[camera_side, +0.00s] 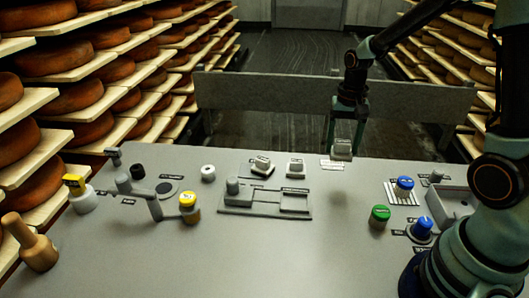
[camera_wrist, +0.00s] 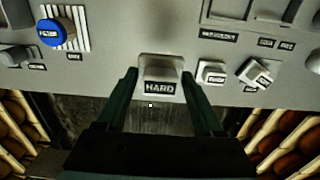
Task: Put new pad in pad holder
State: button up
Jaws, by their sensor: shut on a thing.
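My gripper (camera_side: 342,141) is at the table's back edge, right of centre, its fingers pointing down. It is shut on a light grey pad (camera_side: 341,152) with a dark label. In the wrist view the pad (camera_wrist: 160,68) is between the two green fingers (camera_wrist: 160,76), and its label reads HARD. I cannot tell whether it touches the table. Two similar pads stand to its left in the side view: a straight one (camera_side: 296,168) and a turned one (camera_side: 262,166). A flat grey plate (camera_side: 265,209) with recesses, likely the pad holder, lies in front of them with a knobbed block at its left.
Blue-topped pieces (camera_side: 403,184) (camera_side: 422,227), a green-topped piece (camera_side: 380,217) and a grey tray (camera_side: 433,205) are at right. Yellow-topped pieces (camera_side: 189,206) (camera_side: 76,186) and a wooden piece (camera_side: 36,247) are at left. The table's front middle is clear.

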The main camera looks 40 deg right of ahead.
notch_tip(320, 180, up, 10)
jog(key=shift+a+r, duration=0.1)
jog(key=r, duration=0.2)
send_over(294, 204)
jog(key=d, duration=0.1)
jog(key=f, duration=2)
jog(key=shift+a+f, duration=0.15)
jog(key=shift+a, duration=0.25)
jog(key=shift+f, duration=0.3)
